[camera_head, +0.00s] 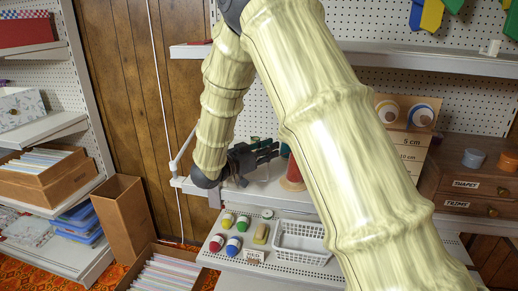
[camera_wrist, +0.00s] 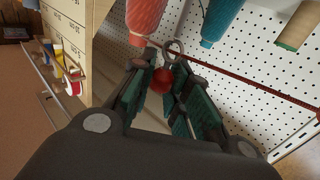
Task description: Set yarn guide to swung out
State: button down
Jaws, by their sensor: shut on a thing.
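In the wrist view a thin reddish-brown rod (camera_wrist: 245,80) crosses in front of a pegboard. A metal ring (camera_wrist: 172,49) and a round red knob (camera_wrist: 162,80) show near its left end; I take these for the yarn guide. My gripper (camera_wrist: 160,88) has its green-padded fingers on either side of the red knob, shut on it. In the head view my gripper (camera_head: 266,155) is at the shelf's left part, beside the yarn cones. The guide cannot be made out there, and how far it is swung cannot be told.
A red yarn cone (camera_wrist: 145,16) and a teal cone (camera_wrist: 220,18) are close to the fingertips. The red cone also shows in the head view (camera_head: 293,172). A white basket (camera_head: 300,238) and several small coloured spools are on the lower shelf. A drawer cabinet (camera_head: 468,190) is at right.

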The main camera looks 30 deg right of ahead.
dwell(0.3)
jog(key=c, duration=1.4)
grip_release()
jog(key=shift+a, duration=0.1)
jog(key=shift+o, duration=0.2)
jog(key=s+a, duration=0.2)
jog(key=a, duration=0.9)
jog(key=shift+a, duration=0.4)
